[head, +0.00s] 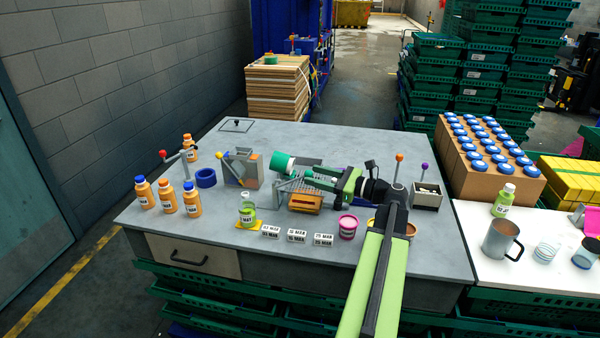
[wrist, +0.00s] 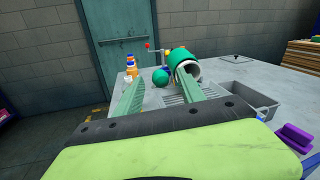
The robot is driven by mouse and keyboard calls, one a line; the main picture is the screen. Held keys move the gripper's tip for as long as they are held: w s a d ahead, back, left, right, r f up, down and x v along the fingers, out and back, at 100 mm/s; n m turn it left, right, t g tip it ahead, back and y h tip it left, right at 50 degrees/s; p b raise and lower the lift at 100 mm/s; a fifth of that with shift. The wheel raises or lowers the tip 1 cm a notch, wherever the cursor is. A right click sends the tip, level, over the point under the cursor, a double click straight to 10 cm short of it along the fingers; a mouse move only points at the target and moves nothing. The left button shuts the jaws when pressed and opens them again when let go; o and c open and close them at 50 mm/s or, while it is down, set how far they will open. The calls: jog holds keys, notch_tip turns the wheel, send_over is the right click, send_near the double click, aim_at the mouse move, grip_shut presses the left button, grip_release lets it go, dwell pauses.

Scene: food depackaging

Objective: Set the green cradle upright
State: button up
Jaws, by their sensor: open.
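The green cradle (head: 284,163) looks like a short green cylinder with a white rim, lying tilted on its side on the grey table near a grey rack. In the wrist view the cradle (wrist: 182,55) shows its open white-rimmed end, just beyond the right finger, which overlaps its lower edge. Whether they touch I cannot tell. A green round shape (wrist: 160,76) shows left of it, between the fingers. My gripper (head: 308,180) is open with nothing visibly held, reaching left over the rack. Its two green fingers (wrist: 160,92) are spread in the wrist view.
A grey slotted rack (head: 282,187) with an orange block (head: 305,202) lies below my gripper. A lever stand (head: 242,168), a blue ring (head: 205,178) and orange bottles (head: 167,197) stand to the left. Labelled blocks (head: 296,237) and a pink tub (head: 347,227) are in front.

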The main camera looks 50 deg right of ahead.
jog(key=x, duration=0.6)
grip_shut()
dwell(1.3)
